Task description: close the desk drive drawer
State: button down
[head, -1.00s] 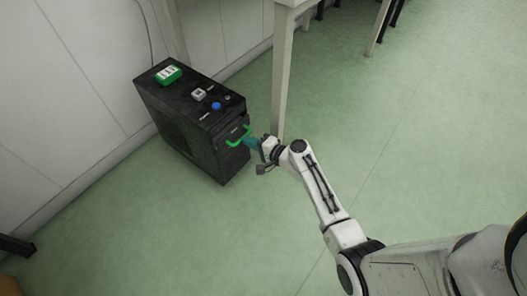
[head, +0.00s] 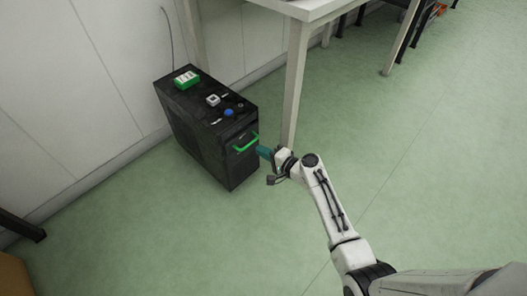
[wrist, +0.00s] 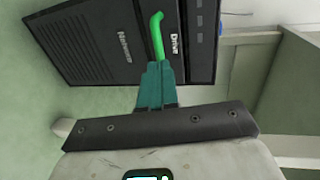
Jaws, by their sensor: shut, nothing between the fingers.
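The black desk unit (head: 200,135) stands on the floor against the wall. Its drive drawer (wrist: 176,62), labelled "Drive", has a green handle (head: 246,143) and looks about flush with the front; no clear gap shows. In the wrist view the handle (wrist: 157,36) lies just beyond my teal fingertips. My gripper (head: 261,152) is shut and empty, right in front of the handle and a little below it in the head view. In the wrist view the fingers (wrist: 156,72) overlap the handle's near end, so I cannot tell whether they touch.
A panel labelled "Network" (wrist: 122,48) is beside the drive drawer. A green-and-white block (head: 186,80), a small white item (head: 213,100) and a blue knob (head: 228,113) are on the unit's top. A table leg (head: 296,85) stands close to my gripper. The green floor in front is clear.

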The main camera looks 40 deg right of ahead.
jog(key=p+v, duration=0.3)
jog(key=v, duration=0.7)
jog(key=shift+s, duration=0.25)
jog(key=s+a+n+g+y, duration=0.5)
jog(key=s+a+n+g, duration=0.2)
jog(key=a+n, duration=0.5)
jog(key=s+a+r+n+g+h, duration=0.1)
jog(key=s+r+n+g+h, duration=0.25)
jog(key=s, duration=0.35)
jog(key=s+a+r+n+g+h, duration=0.15)
jog(key=s+g, duration=0.25)
jog(key=s, duration=0.4)
notch_tip(320, 180, up, 35)
jog(key=d+h+p, duration=0.1)
jog(key=p, duration=3.3)
